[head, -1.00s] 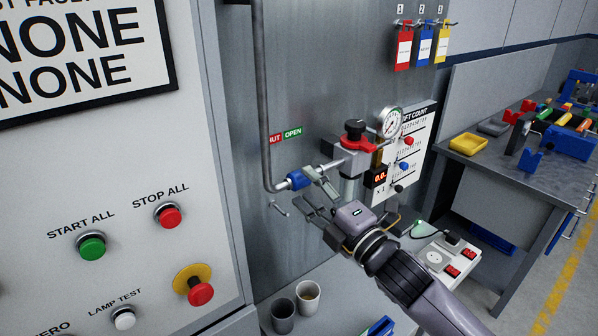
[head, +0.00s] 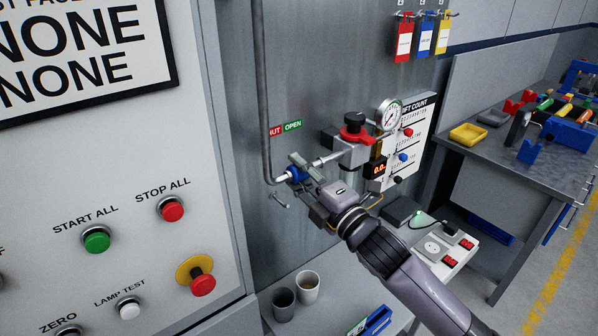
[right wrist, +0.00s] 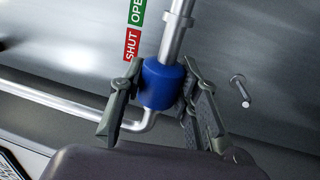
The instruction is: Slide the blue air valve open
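The blue air valve (head: 296,174) is a short blue sleeve on a thin metal pipe, just past the pipe's bend. In the right wrist view the blue sleeve (right wrist: 161,84) lies nearest the red SHUT end of the label (right wrist: 132,44); the green OPEN part is farther along the pipe. My right gripper (head: 308,187) is at the sleeve, its fingers apart on either side of it. In the right wrist view a small gap shows by the left finger; whether the right finger touches is unclear. My left gripper is not in view.
A red-capped fitting (head: 354,131) and pressure gauge (head: 389,115) stand right of the sleeve. A small peg (right wrist: 240,90) sticks out of the panel nearby. Two cups (head: 307,287) stand below. A button panel (head: 130,180) fills the left.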

